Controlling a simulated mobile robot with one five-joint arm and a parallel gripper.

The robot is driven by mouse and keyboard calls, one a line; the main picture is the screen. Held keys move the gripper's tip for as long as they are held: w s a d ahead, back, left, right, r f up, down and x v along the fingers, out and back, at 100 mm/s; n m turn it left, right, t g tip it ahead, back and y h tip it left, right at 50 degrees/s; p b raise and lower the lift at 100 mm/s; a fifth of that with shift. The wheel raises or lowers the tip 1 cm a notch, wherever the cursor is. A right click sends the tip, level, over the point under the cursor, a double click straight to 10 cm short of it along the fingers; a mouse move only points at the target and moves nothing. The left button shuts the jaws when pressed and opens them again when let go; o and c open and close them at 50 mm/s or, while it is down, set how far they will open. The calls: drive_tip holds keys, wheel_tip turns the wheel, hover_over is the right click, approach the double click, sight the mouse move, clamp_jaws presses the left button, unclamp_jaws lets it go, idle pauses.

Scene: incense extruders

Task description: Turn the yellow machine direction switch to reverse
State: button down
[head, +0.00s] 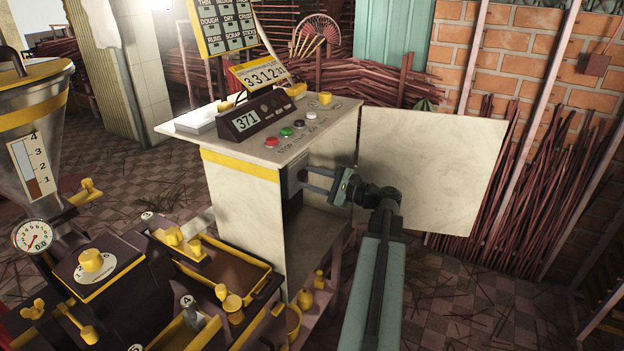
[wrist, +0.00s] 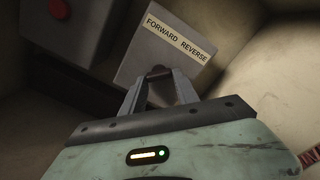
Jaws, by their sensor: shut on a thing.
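The yellow-striped machine cabinet (head: 240,185) stands at the centre of the head view with its side open. Inside, the grey direction switch box (head: 294,178) is partly visible. In the wrist view the switch box (wrist: 163,48) bears a cream label reading FORWARD on the left and REVERSE on the right. A small dark switch knob (wrist: 159,73) sits below the label. My gripper (wrist: 161,75) is shut on the knob from below. In the head view my gripper (head: 306,178) reaches into the opening from the right. The knob's exact angle cannot be told.
A pale door panel (head: 432,165) stands open to the right, behind my arm. A second grey box with a red button (wrist: 60,9) is at the wrist view's upper left. Control buttons (head: 286,132) line the cabinet top. A dark extruder with yellow knobs (head: 92,260) stands left.

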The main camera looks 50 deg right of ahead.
idle(0.3)
drive_tip(key=c, duration=0.9)
unclamp_jaws()
drive_tip(key=v, duration=0.8)
